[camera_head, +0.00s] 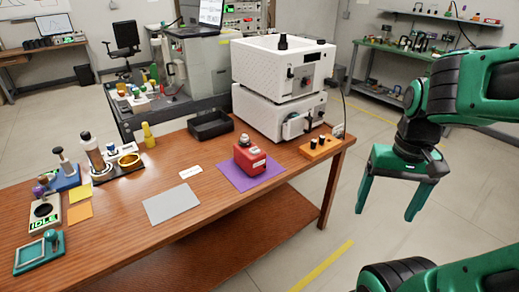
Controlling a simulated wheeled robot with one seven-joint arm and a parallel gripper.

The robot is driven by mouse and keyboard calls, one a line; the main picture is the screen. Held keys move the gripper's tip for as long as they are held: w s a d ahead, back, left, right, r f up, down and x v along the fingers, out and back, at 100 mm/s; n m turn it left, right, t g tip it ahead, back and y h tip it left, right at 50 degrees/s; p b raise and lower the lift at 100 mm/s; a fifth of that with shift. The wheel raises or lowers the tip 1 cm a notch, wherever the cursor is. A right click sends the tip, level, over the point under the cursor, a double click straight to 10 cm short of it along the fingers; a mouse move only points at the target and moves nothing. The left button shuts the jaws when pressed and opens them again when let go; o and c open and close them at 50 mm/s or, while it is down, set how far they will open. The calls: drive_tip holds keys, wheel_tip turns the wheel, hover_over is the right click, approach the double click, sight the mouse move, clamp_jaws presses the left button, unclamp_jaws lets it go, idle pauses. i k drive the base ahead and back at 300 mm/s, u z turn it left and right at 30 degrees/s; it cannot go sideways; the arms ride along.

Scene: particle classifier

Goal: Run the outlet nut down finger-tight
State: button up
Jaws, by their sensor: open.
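The white instrument (283,62), two stacked boxes with a black knob on top, stands at the right end of the wooden bench. The lower box (262,112) has a metal-and-dark fitting (297,126) on its front; I cannot tell whether this is the outlet nut. A red device (249,154) with a grey round top sits on a purple mat (233,176) in front of it. My green gripper (385,216) is open and empty, fingers pointing down, over the floor right of the bench, apart from everything.
An orange block (318,148) with black pegs stands at the bench's right edge. Several small fixtures crowd the left end. The bench front (130,250) is clear.

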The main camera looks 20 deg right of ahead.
sight(244, 138)
drive_tip(key=u, duration=1.8)
drive_tip(key=k, duration=0.65)
drive_tip(key=z, duration=0.75)
drive_tip(key=i, duration=1)
